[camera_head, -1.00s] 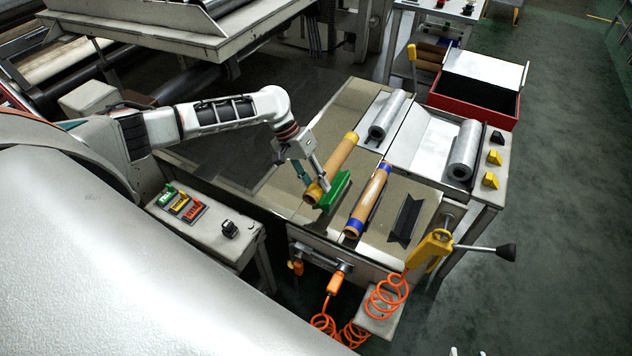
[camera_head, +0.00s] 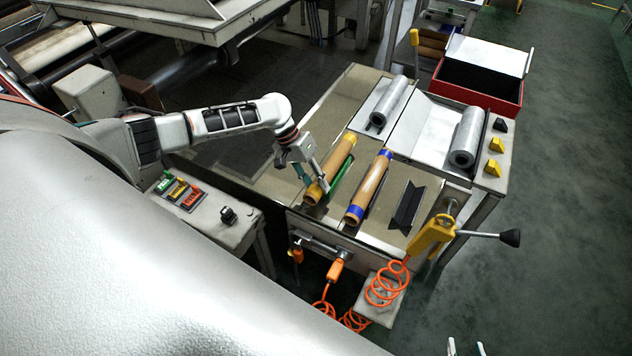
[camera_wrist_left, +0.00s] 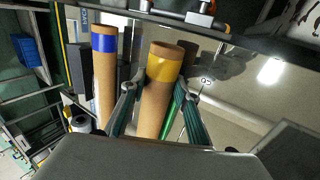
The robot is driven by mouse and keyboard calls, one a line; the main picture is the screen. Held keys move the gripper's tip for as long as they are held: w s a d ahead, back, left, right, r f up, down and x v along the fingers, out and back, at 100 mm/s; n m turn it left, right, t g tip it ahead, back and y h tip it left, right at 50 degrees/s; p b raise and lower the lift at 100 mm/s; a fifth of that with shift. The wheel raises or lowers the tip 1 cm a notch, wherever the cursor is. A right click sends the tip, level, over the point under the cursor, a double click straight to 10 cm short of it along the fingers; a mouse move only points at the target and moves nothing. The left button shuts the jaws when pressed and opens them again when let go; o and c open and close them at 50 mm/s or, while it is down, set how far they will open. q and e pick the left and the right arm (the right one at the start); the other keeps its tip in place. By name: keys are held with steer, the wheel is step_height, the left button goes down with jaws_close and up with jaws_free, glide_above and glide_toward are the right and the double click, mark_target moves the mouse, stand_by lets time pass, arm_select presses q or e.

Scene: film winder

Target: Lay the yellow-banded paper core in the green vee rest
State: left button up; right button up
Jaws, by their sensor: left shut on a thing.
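The brown paper core with yellow bands (camera_head: 330,172) lies lengthwise over the green vee rest (camera_head: 343,177). Only a strip of the rest shows along the core's right side. I cannot tell whether the core touches the bottom of the vee. My left gripper (camera_head: 316,187) is shut on the core near its front end. In the left wrist view the gripper's fingers (camera_wrist_left: 160,105) are on both sides of the core (camera_wrist_left: 163,75), with green of the rest (camera_wrist_left: 175,108) beside it. My right gripper (camera_head: 466,348) shows only as two separated fingertips at the bottom edge.
A blue-banded core (camera_head: 369,187) lies just right, then an empty dark vee rest (camera_head: 407,205). Silver rolls (camera_head: 391,101) (camera_head: 467,137) lie behind. A red bin (camera_head: 478,88) is at the back.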

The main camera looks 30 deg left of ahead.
stand_by(0.3)
arm_select(q)
steer(key=shift+p, duration=0.35)
steer(key=shift+f, duration=0.55)
steer(key=o, duration=1.2)
steer(key=shift+o, duration=0.2)
steer(key=v, duration=1.2)
